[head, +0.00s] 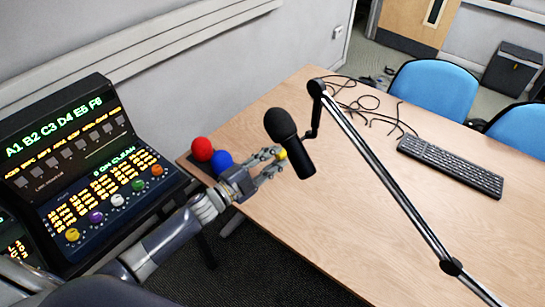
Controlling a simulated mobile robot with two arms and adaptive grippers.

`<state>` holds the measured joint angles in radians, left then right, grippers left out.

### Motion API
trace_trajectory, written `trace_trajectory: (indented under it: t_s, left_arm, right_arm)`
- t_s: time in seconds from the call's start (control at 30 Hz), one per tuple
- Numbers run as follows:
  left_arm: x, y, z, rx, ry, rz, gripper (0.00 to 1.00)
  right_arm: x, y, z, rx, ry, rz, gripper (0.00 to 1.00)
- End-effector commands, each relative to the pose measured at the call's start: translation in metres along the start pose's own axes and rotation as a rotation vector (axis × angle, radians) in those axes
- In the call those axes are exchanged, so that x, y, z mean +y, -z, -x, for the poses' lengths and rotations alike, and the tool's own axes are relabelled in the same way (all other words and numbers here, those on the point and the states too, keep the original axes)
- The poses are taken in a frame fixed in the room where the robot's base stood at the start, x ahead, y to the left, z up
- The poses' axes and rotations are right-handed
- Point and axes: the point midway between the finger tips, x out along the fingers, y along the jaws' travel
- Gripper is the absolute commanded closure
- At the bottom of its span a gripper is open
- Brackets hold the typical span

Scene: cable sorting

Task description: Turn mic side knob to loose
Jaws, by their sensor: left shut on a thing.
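The black microphone (294,146) hangs tilted from a boom arm (388,182) above the table. A small yellow knob (281,154) shows at the left side of the microphone. My left gripper (276,160) reaches in from the left, with its fingertips at the yellow knob and shut on it. The fingers partly cover the knob, and I cannot tell its turn angle. My right gripper is not in view.
A red ball (202,149) and a blue ball (221,161) are by the table's left corner, close to my left wrist. A console (80,180) stands at left. A keyboard (452,165) and black cables (372,105) lie on the wooden table (310,220). Blue chairs (434,88) stand behind.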

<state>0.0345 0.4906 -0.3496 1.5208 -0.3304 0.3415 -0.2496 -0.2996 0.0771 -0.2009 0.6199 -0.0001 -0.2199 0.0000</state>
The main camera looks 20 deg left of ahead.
Motion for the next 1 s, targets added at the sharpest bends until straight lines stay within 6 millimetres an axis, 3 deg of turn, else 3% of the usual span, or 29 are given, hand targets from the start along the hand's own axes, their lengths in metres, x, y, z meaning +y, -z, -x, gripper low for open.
trace_trajectory:
  t_s: [0.33, 0.87, 0.9, 0.97, 1.0]
  left_arm:
    - [0.0009, -0.0004, 0.0002, -0.009, 0.004, 0.129, 0.97]
    - [0.0014, -0.0005, 0.0004, -0.01, 0.004, 0.148, 0.97]
    - [0.0014, -0.0005, 0.0004, -0.01, 0.004, 0.148, 0.65]
    - [0.0013, -0.0004, 0.0004, -0.009, 0.004, 0.148, 0.53]
    - [0.0013, -0.0003, 0.0004, -0.009, 0.004, 0.148, 0.53]
  right_arm:
    - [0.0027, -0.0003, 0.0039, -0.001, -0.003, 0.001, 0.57]
    - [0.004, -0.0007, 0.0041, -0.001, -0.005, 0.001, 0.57]
    - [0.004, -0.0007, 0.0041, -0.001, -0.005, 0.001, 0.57]
    - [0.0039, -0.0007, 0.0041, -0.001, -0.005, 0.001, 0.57]
    - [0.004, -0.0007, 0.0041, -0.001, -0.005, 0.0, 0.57]
